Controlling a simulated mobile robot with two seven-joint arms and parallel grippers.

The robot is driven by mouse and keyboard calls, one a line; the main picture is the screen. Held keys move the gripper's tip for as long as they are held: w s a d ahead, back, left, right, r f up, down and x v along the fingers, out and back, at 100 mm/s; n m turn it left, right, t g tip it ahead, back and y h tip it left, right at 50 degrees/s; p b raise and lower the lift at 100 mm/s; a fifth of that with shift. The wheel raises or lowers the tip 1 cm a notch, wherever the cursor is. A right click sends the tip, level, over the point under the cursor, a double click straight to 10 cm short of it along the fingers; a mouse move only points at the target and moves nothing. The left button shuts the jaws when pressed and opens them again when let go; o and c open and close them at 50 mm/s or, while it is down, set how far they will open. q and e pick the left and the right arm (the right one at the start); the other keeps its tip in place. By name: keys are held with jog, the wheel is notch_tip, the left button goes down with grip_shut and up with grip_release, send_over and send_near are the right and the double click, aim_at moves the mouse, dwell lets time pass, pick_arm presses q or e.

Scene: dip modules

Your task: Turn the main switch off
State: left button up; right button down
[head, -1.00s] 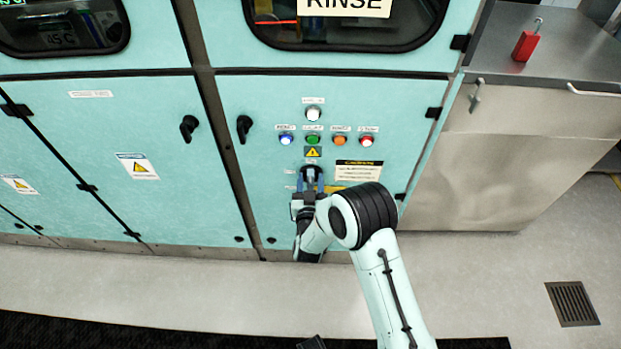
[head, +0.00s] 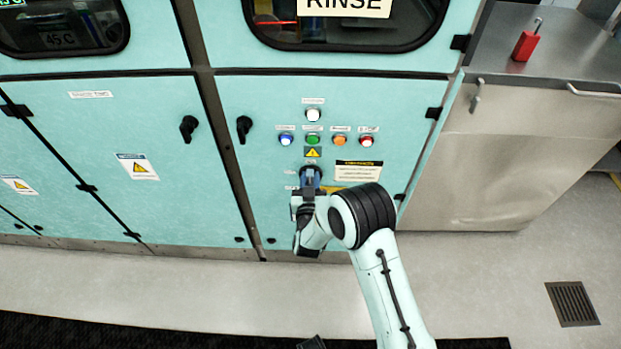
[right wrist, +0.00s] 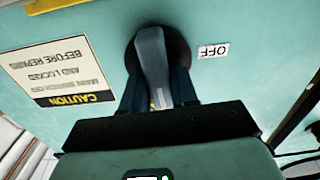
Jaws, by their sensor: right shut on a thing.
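The main switch is a grey handle (right wrist: 152,60) on a round dark base on the teal cabinet door, seen close in the right wrist view. An OFF label (right wrist: 213,51) is beside it at the right there. My right gripper (right wrist: 160,88) is shut on the handle, with one dark blue finger on each side. In the head view my right gripper (head: 310,181) is at the panel below the yellow warning triangle and hides most of the switch. The handle points towards my gripper and leans slightly in the wrist view. My left gripper is not seen.
Above the switch are several lit buttons, including a green one (head: 313,140) and a red one (head: 367,141). A caution plate (head: 358,172) is to the right. Black door handles (head: 244,127) are to the left. A red padlock (head: 525,46) rests on the steel counter.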

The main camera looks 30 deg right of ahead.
jog(key=n, duration=0.4)
jog(key=shift+w+a+n+p, duration=0.1)
jog(key=shift+a+n+p, duration=0.15)
jog(key=shift+n+p, duration=0.05)
jog(key=n+p, duration=0.1)
jog(key=n, duration=0.3)
jog(key=shift+w+a+f, duration=0.1)
jog(key=shift+a, duration=0.05)
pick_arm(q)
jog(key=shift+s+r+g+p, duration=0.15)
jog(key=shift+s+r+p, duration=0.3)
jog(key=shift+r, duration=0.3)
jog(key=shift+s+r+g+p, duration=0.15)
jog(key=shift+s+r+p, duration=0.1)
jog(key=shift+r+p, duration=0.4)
pick_arm(e)
jog(key=shift+w+a+f+n, duration=0.1)
jog(key=shift+f+n, duration=0.1)
jog(key=shift+n, duration=2)
jog(key=shift+f+n, duration=0.2)
jog(key=shift+n, duration=2)
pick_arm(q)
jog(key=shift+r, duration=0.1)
pick_arm(e)
jog(key=c, duration=1)
grip_release()
jog(key=shift+o, duration=0.2)
